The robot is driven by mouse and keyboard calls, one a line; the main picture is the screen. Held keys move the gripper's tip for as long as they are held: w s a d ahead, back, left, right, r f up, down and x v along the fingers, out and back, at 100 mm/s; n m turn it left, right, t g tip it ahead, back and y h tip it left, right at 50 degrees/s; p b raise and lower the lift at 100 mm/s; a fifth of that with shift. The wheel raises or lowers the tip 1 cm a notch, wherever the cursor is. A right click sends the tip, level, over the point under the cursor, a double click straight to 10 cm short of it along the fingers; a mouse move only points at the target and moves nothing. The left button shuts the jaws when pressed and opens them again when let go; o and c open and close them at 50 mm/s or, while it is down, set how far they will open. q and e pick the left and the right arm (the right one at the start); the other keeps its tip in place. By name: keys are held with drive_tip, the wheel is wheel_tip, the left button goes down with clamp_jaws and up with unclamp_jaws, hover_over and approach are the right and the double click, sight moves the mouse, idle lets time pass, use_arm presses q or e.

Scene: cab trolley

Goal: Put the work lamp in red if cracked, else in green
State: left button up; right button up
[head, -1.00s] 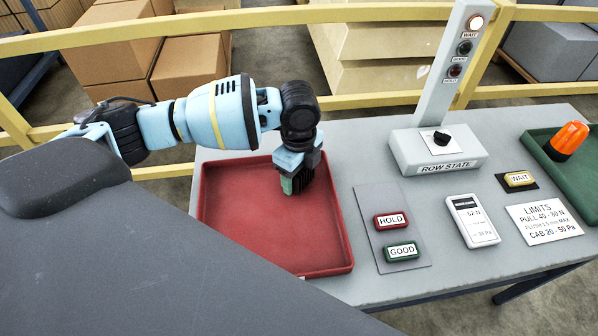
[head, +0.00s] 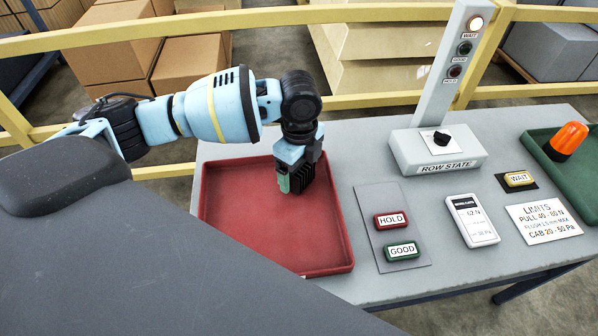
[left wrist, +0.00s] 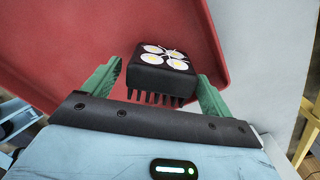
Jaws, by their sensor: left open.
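The work lamp (head: 300,181) is a black finned block in the far right part of the red tray (head: 240,235). In the left wrist view the lamp (left wrist: 157,76) shows several round pale lenses with yellow centres; thin lines show among them, but I cannot tell surely whether they are cracks. My left gripper (left wrist: 158,70) is open, with its green fingers either side of the lamp and a gap at each side. In the head view it points down over the lamp. The green tray (head: 590,185) is at the far right. My right gripper is not in view.
An orange beacon (head: 566,141) lies in the green tray. Red HOLD (head: 391,220) and green GOOD (head: 402,251) buttons are right of the red tray. A ROW STATE post (head: 438,155), a handheld meter (head: 472,221), a WAIT button (head: 518,179) and a limits card (head: 543,222) stand farther right.

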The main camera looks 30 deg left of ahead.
use_arm(q)
wheel_tip(320, 180, up, 10)
drive_tip(key=shift+r+p, duration=0.1)
drive_tip(key=shift+p, duration=0.3)
idle(0.4)
